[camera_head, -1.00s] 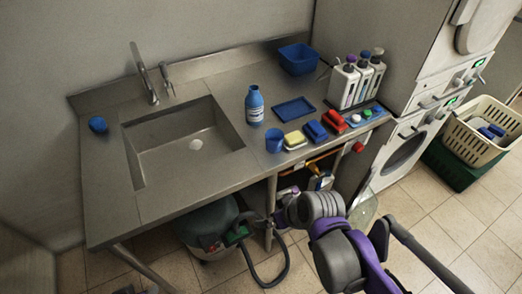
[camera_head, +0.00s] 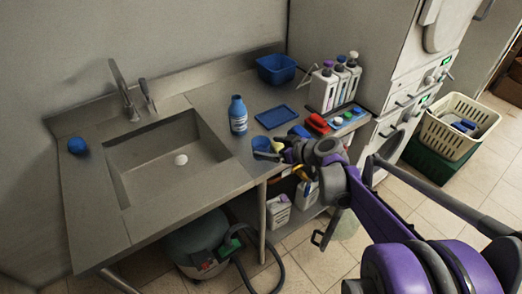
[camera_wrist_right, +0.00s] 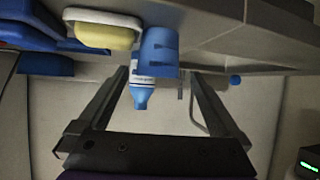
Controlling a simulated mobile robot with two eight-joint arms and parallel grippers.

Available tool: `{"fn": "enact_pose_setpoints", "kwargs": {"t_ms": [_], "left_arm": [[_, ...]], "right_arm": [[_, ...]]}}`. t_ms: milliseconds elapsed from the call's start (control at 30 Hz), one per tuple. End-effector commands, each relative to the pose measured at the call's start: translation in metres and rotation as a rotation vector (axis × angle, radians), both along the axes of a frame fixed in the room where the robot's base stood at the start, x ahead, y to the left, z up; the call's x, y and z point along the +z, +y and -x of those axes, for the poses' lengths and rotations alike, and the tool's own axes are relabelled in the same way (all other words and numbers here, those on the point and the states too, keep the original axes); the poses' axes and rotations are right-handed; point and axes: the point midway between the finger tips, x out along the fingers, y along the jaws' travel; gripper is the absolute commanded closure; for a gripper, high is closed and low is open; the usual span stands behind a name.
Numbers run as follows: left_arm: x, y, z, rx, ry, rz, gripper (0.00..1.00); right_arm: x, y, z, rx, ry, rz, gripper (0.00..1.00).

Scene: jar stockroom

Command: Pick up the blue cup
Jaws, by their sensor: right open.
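The blue cup (camera_head: 261,143) stands near the front edge of the steel counter, right of the sink, in the head view. My right gripper (camera_head: 270,152) is open at the counter's front edge, close to the cup and partly overlapping it in the picture. In the right wrist view, which looks upside down, the blue cup (camera_wrist_right: 159,48) appears just ahead of and between the spread fingers (camera_wrist_right: 157,78), with nothing held. Whether a finger touches the cup cannot be told. My left gripper is out of view.
A blue bottle (camera_head: 238,116) stands behind the cup. A yellow sponge in a white dish (camera_wrist_right: 103,30) sits beside the cup. A blue tray (camera_head: 275,117), red brush (camera_head: 317,123) and bottle rack (camera_head: 325,92) are to the right. The sink (camera_head: 165,160) lies left.

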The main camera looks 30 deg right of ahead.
Motion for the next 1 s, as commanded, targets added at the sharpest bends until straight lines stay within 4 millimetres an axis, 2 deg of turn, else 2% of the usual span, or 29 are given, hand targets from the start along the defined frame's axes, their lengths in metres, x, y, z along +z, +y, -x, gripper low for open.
{"fn": "enact_pose_setpoints", "kwargs": {"t_ms": [400, 667, 1000], "left_arm": [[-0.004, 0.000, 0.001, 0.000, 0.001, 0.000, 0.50], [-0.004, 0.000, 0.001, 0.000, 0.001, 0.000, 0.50], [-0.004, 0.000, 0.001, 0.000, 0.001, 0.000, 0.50]], "right_arm": [[-0.026, 0.008, -0.043, 0.002, 0.000, -0.001, 0.00], [-0.027, 0.008, -0.045, 0.000, 0.001, -0.001, 0.00], [-0.027, 0.008, -0.045, 0.000, 0.001, -0.001, 0.59]]}}
